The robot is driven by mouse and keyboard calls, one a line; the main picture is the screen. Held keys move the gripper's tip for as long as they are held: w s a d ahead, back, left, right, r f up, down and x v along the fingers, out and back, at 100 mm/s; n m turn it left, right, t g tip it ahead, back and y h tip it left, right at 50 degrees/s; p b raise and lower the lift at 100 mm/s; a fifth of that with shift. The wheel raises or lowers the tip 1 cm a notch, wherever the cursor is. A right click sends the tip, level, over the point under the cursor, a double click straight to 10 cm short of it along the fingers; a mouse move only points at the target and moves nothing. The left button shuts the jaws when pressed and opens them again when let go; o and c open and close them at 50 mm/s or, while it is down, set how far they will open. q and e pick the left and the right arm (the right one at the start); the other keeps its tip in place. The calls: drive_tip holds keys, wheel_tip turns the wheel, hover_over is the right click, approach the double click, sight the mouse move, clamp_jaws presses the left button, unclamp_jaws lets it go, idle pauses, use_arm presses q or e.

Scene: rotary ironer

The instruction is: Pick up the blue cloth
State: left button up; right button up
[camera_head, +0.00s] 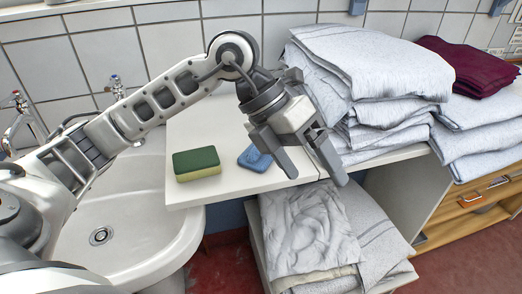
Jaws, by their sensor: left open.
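The blue cloth (255,158) is a small folded pad lying flat on the white counter (224,133), near its front edge. My left gripper (318,181) reaches in from the left above the counter, with its fingers pointing down and spread apart. The fingers are open and empty, and appear just right of and in front of the cloth. One finger partly overlaps the cloth's right side in the view. I cannot tell how far above the counter the fingertips are. My right gripper is not in view.
A green and yellow sponge (197,163) lies left of the cloth. A white sink (120,215) is at the left. Stacked grey-white towels (375,60) stand close on the right, with more folded linen (310,235) below. A dark red cloth (466,66) lies on towels farther right.

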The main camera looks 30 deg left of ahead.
use_arm(q)
drive_tip(key=w+a+r+n+t+y, duration=0.2)
drive_tip(key=a+r+y, duration=0.15)
drive_tip(key=a, duration=0.35)
drive_tip(key=w+a+r+n+t+y, duration=0.15)
drive_tip(key=a+y, duration=0.25)
drive_tip(key=a, duration=0.4)
hover_over(254, 149)
wheel_tip(254, 149, down, 8)
drive_tip(key=shift+p+x, duration=0.35)
drive_tip(key=shift+x, duration=2.8)
drive_tip(key=shift+r, duration=0.1)
drive_tip(key=c, duration=1.1)
drive_tip(key=shift+c, duration=0.2)
